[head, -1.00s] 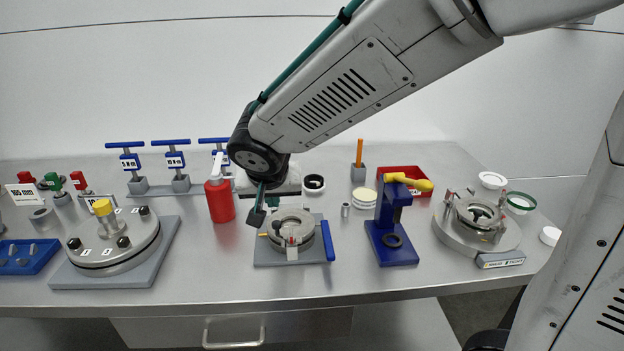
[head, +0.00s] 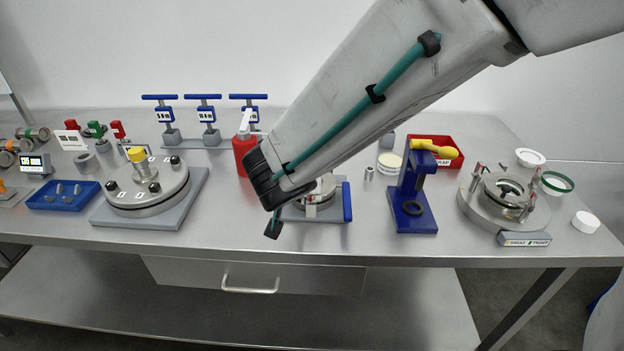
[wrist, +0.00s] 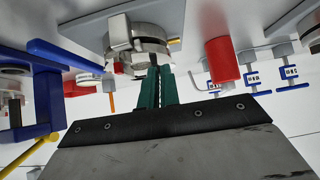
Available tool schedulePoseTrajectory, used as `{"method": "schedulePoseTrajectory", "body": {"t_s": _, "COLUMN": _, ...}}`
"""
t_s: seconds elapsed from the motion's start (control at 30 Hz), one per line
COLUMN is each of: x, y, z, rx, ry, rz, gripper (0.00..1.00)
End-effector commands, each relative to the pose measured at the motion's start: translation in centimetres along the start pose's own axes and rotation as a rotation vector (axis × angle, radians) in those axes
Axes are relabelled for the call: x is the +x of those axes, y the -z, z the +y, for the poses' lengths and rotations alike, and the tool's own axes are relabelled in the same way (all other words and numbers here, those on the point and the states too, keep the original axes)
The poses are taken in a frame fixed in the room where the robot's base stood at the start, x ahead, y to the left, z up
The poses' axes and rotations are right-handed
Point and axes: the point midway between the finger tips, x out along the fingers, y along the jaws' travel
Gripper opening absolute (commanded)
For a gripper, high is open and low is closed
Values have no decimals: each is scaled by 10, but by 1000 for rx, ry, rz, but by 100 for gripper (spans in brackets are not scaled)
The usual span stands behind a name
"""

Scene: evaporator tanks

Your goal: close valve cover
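A round metal valve body (head: 322,188) sits on a grey plate (head: 322,214) with a blue bar handle (head: 347,202) along its right edge. My forearm and wrist hide much of it in the head view. In the wrist view, the valve body (wrist: 140,42) appears upside down, just beyond the fingertips, with a light block on its side. My gripper (head: 273,224) is at the front left of the valve in the head view. Its green fingers (wrist: 160,72) lie close together in the wrist view, with nothing visible between them. Contact with the valve cannot be told.
A red bottle (head: 241,157) stands close left and a blue press (head: 413,190) close right. A bolted flange (head: 147,190) is at left, a clamped round fixture (head: 476,212) at right. The bench front (head: 240,240) is clear.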

Motion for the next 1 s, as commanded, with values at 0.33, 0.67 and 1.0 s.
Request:
{"method": "schedulePoseTrajectory", "body": {"t_s": 0.33, "x": 10, "y": -15, "z": 7, "rx": -4, "ry": -15, "rz": -16, "gripper": 0}}
{"method": "schedulePoseTrajectory", "body": {"t_s": 0.67, "x": 7, "y": -11, "z": 9, "rx": -1, "ry": -16, "rz": -14, "gripper": 0}}
{"method": "schedulePoseTrajectory", "body": {"t_s": 1.0, "x": -37, "y": 12, "z": 4, "rx": 3, "ry": -2, "rz": 8, "gripper": 0}}
